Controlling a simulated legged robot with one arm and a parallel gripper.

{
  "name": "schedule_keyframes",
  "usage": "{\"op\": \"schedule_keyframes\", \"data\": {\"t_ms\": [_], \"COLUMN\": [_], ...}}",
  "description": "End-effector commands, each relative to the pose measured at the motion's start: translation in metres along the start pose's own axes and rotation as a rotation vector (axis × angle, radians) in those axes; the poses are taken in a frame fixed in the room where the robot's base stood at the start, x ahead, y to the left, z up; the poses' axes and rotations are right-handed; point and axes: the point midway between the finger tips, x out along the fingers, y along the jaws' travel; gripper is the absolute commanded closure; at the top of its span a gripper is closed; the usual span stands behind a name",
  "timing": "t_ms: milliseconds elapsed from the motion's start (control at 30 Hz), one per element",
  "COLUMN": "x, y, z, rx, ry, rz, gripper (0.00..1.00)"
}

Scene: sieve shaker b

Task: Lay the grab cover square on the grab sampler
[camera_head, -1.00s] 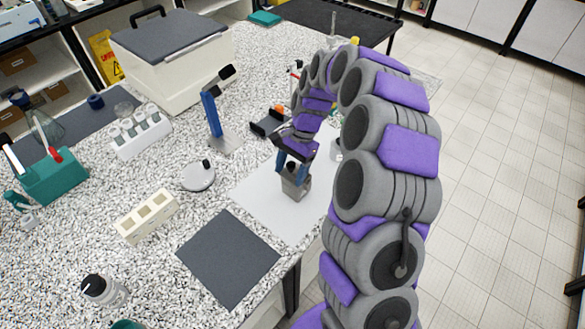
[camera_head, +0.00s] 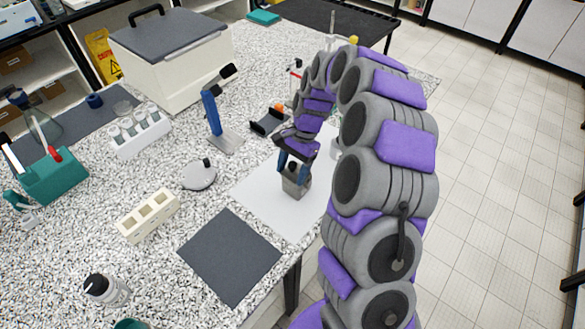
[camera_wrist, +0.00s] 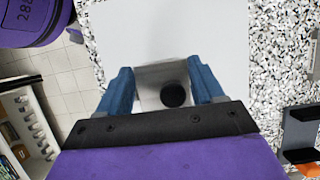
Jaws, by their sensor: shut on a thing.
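A grey metal box-shaped piece, which looks like the grab sampler (camera_head: 296,189), stands on a white sheet at the table's right side. My gripper (camera_head: 294,172) points down right at its top. In the wrist view, my gripper (camera_wrist: 161,76) has its two blue fingers on opposite sides of a grey square piece with a round black knob, which looks like the grab cover (camera_wrist: 155,74). The fingers are shut on it. From these views I cannot tell whether the cover touches the sampler or is just above it. The sampler is mostly hidden under it in the wrist view.
A white sheet (camera_head: 262,200) surrounds the sampler, with free room on its left. A dark mat (camera_head: 229,257), a round grey lid with a black knob (camera_head: 199,176), a cream block with square holes (camera_head: 148,215) and a blue stand (camera_head: 212,115) are nearby. The table edge is close on the right.

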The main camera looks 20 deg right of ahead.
Motion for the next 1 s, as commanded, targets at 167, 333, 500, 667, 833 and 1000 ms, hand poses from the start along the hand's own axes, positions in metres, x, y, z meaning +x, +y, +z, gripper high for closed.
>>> {"op": "schedule_keyframes", "data": {"t_ms": [167, 333, 500, 667, 833, 1000], "x": [-0.0001, 0.0005, 0.0021, 0.0033, 0.0039, 0.0043], "y": [0.0004, 0.0012, 0.0021, 0.0022, 0.0021, 0.0019], "z": [-0.0003, -0.0014, -0.0031, -0.004, -0.0042, -0.0046], "rx": [0.0, 0.0, 0.0, 0.0, 0.001, 0.001], "ry": [-0.002, -0.002, -0.002, -0.002, -0.002, -0.003], "rz": [-0.001, 0.0, 0.0, 0.001, 0.002, 0.002], "gripper": [0.64, 0.64, 0.64, 0.64, 0.64, 0.18]}}
